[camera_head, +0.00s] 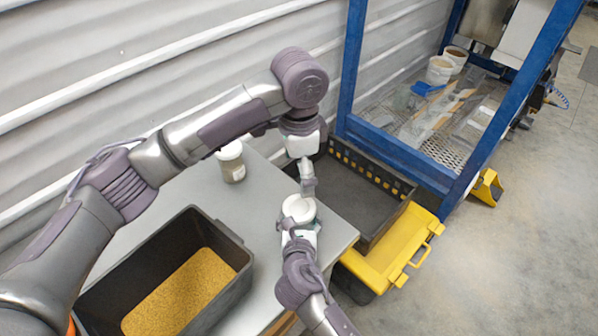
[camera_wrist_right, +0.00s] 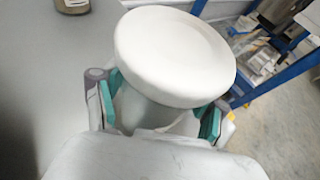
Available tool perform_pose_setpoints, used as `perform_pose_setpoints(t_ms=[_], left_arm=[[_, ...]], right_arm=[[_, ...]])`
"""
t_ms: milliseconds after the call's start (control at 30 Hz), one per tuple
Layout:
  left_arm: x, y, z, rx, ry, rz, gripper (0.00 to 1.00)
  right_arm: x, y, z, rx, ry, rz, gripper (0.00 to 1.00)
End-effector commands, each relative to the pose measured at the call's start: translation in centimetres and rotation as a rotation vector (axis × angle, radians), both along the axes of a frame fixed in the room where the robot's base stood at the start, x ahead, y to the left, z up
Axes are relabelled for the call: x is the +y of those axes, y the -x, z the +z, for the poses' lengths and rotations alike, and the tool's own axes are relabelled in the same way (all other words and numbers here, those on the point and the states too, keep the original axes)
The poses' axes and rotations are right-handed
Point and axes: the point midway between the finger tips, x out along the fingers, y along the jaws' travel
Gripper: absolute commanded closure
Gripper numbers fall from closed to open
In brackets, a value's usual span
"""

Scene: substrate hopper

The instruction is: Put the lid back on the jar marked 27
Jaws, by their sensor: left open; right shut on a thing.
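My right gripper (camera_head: 298,228) is shut on a jar (camera_wrist_right: 150,112) above the right part of the grey table. It also shows in the right wrist view (camera_wrist_right: 160,115), its teal fingertips on either side of the pale jar body. A wide white lid (camera_wrist_right: 175,55) sits over the jar's mouth; it also shows in the head view (camera_head: 298,208). I cannot tell whether it is fully seated. No number can be read. My left gripper (camera_head: 308,186) is open just above the lid, pointing down; whether it touches the lid is unclear.
Another white-lidded jar (camera_head: 230,162) with brownish contents stands on the table (camera_head: 262,195). A dark bin (camera_head: 232,290) of yellow grain is at the lower left. A black crate (camera_head: 345,195), a yellow toolbox (camera_head: 395,245) and a blue frame (camera_head: 400,155) are to the right.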

Motion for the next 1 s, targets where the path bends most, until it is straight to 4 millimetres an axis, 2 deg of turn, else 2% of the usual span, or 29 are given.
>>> perform_pose_setpoints(t_ms=[33, 167, 200, 567, 767, 1000], left_arm=[[0.0, 0.0, 0.0, 0.0, 0.0, 0.0, 0.0], [0.0, 0.0, 0.0, 0.0, 0.0, 0.0, 0.0], [0.0, 0.0, 0.0, 0.0, 0.0, 0.0, 0.0], [0.0, 0.0, -0.1, 0.0, 0.0, 0.001, 0.0], [0.0, 0.0, -0.1, 0.0, 0.0, 0.001, 0.0], [0.0, 0.0, -0.1, 0.0, 0.0, 0.001, 0.0]], right_arm=[[0.0, 0.0, 0.0, 0.0, 0.0, 0.0, 0.24], [0.0, 0.0, 0.0, 0.0, 0.0, 0.0, 0.02], [0.0, 0.0, 0.0, 0.0, 0.0, 0.0, 0.0], [0.0, 0.3, 0.1, 0.0, 0.0, 0.001, 0.0], [0.0, 2.9, 1.1, 0.001, -0.002, 0.001, 0.0], [0.0, 7.8, 3.1, 0.002, -0.001, 0.001, 0.0]])
